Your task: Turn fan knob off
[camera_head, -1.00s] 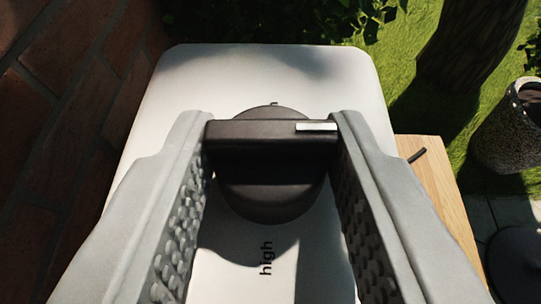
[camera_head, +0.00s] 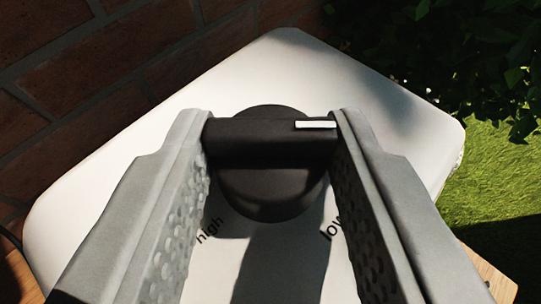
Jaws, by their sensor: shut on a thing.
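The fan knob (camera_head: 270,185) is a round black dial with a raised bar grip across it, on a white panel (camera_head: 130,170). A white pointer mark shows at the right end of the bar. My gripper (camera_head: 270,128) is shut on the bar, with one grey finger at each end of it. The printed word "high" (camera_head: 210,230) shows at the lower left of the knob. The word "low" (camera_head: 332,228) shows at the lower right, partly hidden by the right finger. No "off" label is visible.
A brick wall (camera_head: 70,80) stands close on the left and behind the panel. A leafy bush (camera_head: 440,60) is at the upper right, with grass (camera_head: 490,170) below it. A wooden edge (camera_head: 490,275) shows at the lower right.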

